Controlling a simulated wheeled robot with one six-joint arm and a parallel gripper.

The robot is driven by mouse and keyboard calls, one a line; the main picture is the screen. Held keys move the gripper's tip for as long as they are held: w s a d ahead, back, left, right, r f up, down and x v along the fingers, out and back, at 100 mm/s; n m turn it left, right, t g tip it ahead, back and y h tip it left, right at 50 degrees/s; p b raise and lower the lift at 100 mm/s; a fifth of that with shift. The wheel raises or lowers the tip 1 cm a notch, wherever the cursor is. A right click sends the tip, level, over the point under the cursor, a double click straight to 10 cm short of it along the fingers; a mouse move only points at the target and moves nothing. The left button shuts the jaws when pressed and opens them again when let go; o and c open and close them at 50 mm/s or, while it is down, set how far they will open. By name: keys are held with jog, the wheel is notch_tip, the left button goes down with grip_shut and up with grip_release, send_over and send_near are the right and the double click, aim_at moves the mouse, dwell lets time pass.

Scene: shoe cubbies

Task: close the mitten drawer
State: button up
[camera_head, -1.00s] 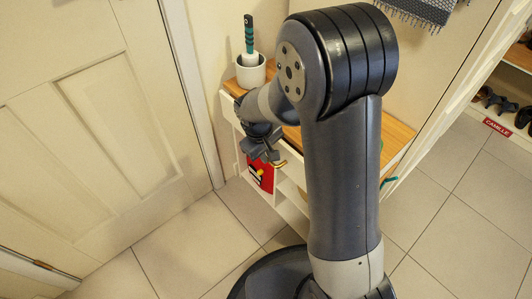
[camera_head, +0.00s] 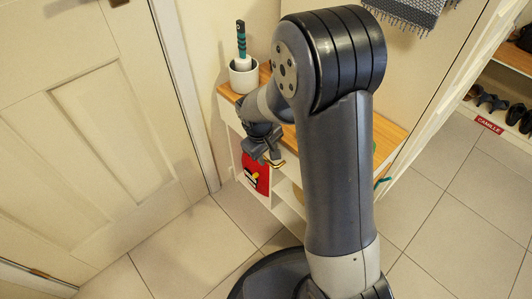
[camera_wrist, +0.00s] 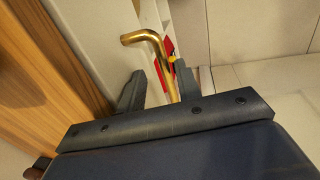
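My gripper (camera_head: 264,150) is at the left front of the white cubby unit with a wooden top. In the wrist view its two fingers (camera_wrist: 158,88) stand apart. A brass bar handle (camera_wrist: 146,37) with a bent end runs between the fingers, nearer the right one. I cannot tell whether it touches them. In the head view only a bit of brass (camera_head: 277,165) shows below the gripper. A pale front panel (camera_wrist: 85,35) lies left of the handle. My arm and gripper hide much of the front, so how far the mitten drawer stands out cannot be told.
A white pot (camera_head: 243,76) with a green-handled brush stands on the wooden top (camera_head: 388,140). A red item (camera_head: 256,176) sits in a cubby below my gripper. A closed panelled door (camera_head: 110,130) is at left. Tiled floor (camera_head: 185,250) in front is clear.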

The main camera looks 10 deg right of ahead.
notch_tip(320, 180, up, 11)
jog(key=s+a+p, duration=0.1)
jog(key=p, duration=0.2)
jog(key=shift+a+f+p, duration=0.15)
jog(key=shift+a+p, duration=0.2)
jog(key=shift+p, duration=0.05)
jog(key=shift+f, duration=0.1)
jog(key=f+b, duration=0.1)
jog(key=f, duration=0.2)
jog(key=d+f+b, duration=0.1)
jog(key=f, duration=0.3)
jog(key=f+b, duration=0.2)
jog(key=f, duration=0.1)
jog(key=shift+w+d+f, duration=0.2)
jog(key=shift+w+d, duration=0.05)
jog(key=shift+w, duration=0.15)
jog(key=shift+a+f, duration=0.2)
jog(key=shift+f, duration=0.05)
jog(key=shift+s+a+r+b, duration=0.2)
jog(key=shift+s+a+b, duration=0.1)
jog(key=shift+s+a, duration=0.15)
